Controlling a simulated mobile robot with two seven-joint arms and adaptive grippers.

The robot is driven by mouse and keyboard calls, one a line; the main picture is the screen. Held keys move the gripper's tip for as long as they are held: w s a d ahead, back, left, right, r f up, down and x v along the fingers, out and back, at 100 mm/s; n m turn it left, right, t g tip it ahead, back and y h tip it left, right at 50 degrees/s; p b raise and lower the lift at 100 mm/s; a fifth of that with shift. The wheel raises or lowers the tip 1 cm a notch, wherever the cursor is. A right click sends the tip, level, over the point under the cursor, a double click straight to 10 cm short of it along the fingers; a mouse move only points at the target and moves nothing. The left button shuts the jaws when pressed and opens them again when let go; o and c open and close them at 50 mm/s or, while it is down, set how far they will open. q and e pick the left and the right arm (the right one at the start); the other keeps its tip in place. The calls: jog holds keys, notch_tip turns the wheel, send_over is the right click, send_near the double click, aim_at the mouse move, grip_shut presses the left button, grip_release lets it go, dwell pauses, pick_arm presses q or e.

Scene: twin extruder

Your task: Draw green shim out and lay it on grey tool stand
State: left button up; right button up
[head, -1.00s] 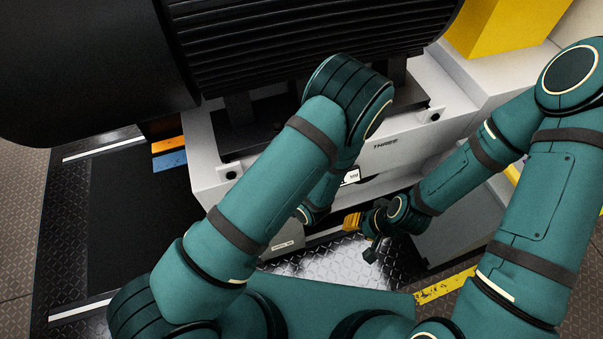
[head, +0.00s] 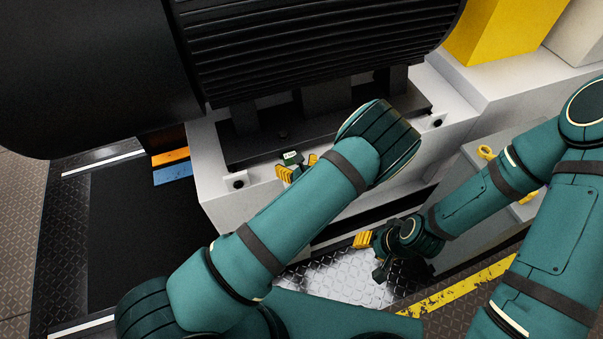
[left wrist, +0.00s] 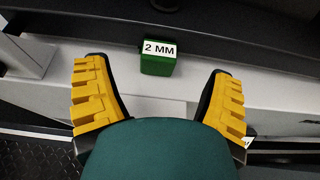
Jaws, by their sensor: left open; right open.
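The green shim, a small green block with a "2 MM" label, shows in the left wrist view (left wrist: 158,64) and in the head view (head: 292,157). It stands at the edge of the dark motor foot on the pale base. My left gripper (head: 298,167) is open, its yellow fingers spread either side of the shim; in the left wrist view they appear apart from it. My right gripper (head: 363,240) is open and low over the metal floor, partly hidden by its own wrist. The grey tool stand (head: 510,138) is at the right, partly covered by my right arm.
A large black ribbed motor (head: 320,45) overhangs the shim from behind. The pale machine base (head: 225,195) surrounds it. Yellow-handled tools (head: 487,152) are on the stand. A yellow floor stripe (head: 455,288) runs at the lower right.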

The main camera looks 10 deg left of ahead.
aim_at(291, 156)
pick_arm(q)
jog(key=b+x, duration=0.1)
jog(key=x, duration=0.5)
jog(key=shift+s+d, duration=0.1)
jog(key=c, duration=1.4)
